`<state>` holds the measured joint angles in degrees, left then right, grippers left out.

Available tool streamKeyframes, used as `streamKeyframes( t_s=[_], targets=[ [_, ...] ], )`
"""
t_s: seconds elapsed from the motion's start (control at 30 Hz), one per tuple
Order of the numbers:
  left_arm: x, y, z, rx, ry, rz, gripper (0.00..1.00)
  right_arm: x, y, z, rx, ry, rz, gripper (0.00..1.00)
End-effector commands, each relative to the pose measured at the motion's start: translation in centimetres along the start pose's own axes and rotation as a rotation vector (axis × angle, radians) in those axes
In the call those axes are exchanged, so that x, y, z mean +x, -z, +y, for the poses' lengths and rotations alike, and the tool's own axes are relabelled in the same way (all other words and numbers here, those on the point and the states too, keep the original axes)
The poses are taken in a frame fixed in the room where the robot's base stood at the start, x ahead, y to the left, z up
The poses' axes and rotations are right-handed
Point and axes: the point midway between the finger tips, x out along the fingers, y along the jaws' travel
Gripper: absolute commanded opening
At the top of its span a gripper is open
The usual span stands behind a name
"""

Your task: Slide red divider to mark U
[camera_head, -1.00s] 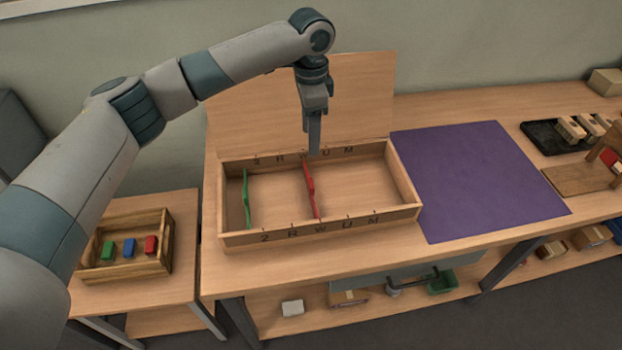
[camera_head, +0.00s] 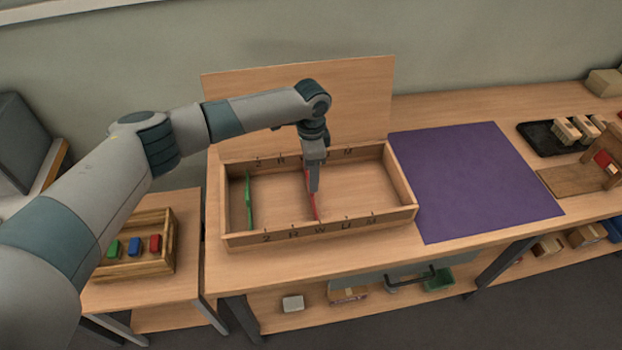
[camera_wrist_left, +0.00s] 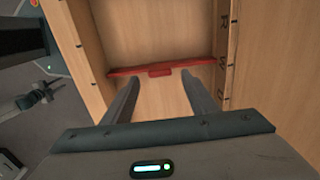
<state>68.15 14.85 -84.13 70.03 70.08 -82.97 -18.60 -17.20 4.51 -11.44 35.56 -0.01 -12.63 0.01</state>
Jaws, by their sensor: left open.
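The red divider (camera_head: 314,208) stands across the wooden box (camera_head: 375,222), its front end close to the W mark on the front wall. The letter U (camera_head: 345,225) is on that wall just to the right. My left gripper (camera_head: 315,189) is open, pointing down into the box above the red divider and hiding part of it. In the left wrist view the red divider (camera_wrist_left: 195,64) runs across, with its small tab between and just beyond the two fingertips (camera_wrist_left: 161,77). I cannot tell whether the fingers touch it. My right gripper is not in view.
An upright wooden board (camera_head: 360,100) is behind the box. A purple mat (camera_head: 475,185) lies to the right. The box right of the red divider is clear.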

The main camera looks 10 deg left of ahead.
Motion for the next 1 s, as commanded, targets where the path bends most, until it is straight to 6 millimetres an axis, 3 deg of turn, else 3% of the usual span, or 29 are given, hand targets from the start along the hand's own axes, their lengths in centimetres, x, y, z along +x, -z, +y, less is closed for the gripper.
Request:
streamKeyframes(
  t_s=[0.3, 0.73, 0.97, 1.0],
  targets=[
    [3.9, 0.0, 0.1, -0.001, -0.002, -0.001, 0.53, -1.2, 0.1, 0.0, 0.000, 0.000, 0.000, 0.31],
    [4.7, 0.0, 0.0, -0.001, 0.000, 0.000, 0.53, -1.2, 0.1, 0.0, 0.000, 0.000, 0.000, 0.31],
    [4.7, 0.0, 0.0, -0.001, 0.000, 0.000, 0.01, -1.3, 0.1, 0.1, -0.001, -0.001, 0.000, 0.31],
    [4.7, 0.0, 0.0, -0.001, 0.000, 0.000, 0.00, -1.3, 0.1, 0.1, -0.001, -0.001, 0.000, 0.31]
  ],
)
